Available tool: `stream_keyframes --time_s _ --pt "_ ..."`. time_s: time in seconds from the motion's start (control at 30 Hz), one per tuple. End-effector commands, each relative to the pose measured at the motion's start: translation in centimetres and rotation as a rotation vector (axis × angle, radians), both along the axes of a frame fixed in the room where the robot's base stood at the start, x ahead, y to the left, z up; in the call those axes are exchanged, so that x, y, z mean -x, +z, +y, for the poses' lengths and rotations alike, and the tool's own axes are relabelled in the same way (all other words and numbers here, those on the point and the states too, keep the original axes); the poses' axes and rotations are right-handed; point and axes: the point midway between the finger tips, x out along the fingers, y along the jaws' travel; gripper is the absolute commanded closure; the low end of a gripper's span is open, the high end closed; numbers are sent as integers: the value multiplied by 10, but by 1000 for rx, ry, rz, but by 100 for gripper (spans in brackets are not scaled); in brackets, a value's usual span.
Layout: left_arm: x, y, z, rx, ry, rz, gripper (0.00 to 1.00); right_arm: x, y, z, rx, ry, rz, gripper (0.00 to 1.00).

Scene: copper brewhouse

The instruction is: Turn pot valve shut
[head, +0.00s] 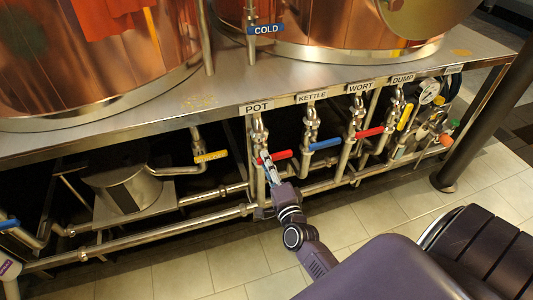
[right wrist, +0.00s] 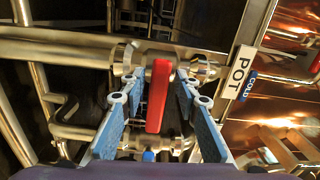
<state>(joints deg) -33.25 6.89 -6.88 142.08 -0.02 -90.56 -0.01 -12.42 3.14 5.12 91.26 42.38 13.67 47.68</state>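The pot valve hangs under the POT label (head: 257,107) on the front edge of the steel deck. Its red lever handle (head: 281,155) points to the right, roughly level. My right gripper (head: 266,160) is at this valve, its fingers by the handle. In the right wrist view the red handle (right wrist: 158,95) stands between the two blue-padded fingers, with gaps visible on both sides. The fingers are open and not closed on it. The valve body (right wrist: 125,62) lies behind the handle. My left gripper is not in view.
To the right hang the blue-handled kettle valve (head: 325,144), the red-handled wort valve (head: 369,132) and the yellow-handled dump valve (head: 404,117). A yellow-handled valve (head: 210,156) is to the left. Pipes (head: 150,238) run low. The tiled floor (head: 235,265) in front is clear.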

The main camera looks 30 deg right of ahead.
Motion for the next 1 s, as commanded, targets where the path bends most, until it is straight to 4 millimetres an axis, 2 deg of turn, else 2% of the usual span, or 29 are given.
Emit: stream_keyframes --time_s 0.17,0.5,0.67,1.0 --pt "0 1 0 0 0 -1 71 2 0 1 3 0 2 71" --pt "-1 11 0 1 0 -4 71 39 0 9 4 1 3 71" --pt "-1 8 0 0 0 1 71 54 0 13 5 1 2 71" --pt "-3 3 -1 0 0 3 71 58 0 14 5 1 1 71"
